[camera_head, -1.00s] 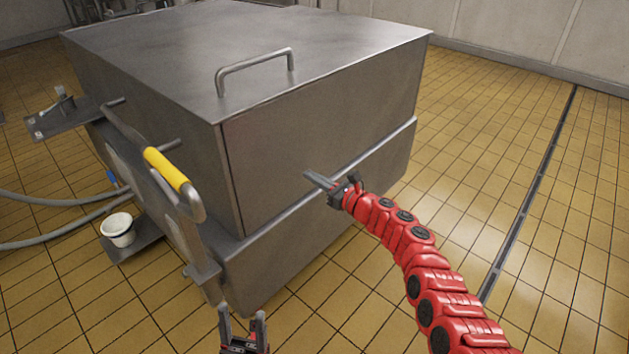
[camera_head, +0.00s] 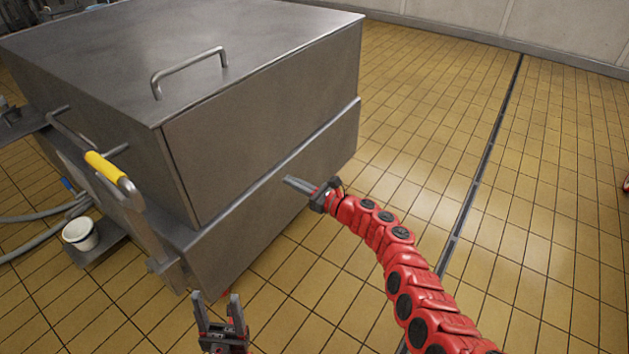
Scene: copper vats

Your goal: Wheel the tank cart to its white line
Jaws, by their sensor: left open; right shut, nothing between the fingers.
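A large steel tank (camera_head: 270,120), which looks like the tank cart, fills the left half of the view. It has a bar handle (camera_head: 190,70) on its lid and a lever with a yellow grip (camera_head: 105,167) on its left side. My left gripper (camera_head: 217,302) is open and empty at the bottom, in front of the tank's near lower corner. My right gripper (camera_head: 300,186) is shut and empty, in front of the tank's right-hand face; I cannot tell whether it touches. The tank's wheels and the white line are not in view.
A white bucket (camera_head: 80,234) stands on a low ledge at the left, near grey hoses (camera_head: 35,240). A dark drain strip (camera_head: 480,170) crosses the yellow tiled floor. A small red thing (camera_head: 627,184) shows at the right edge.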

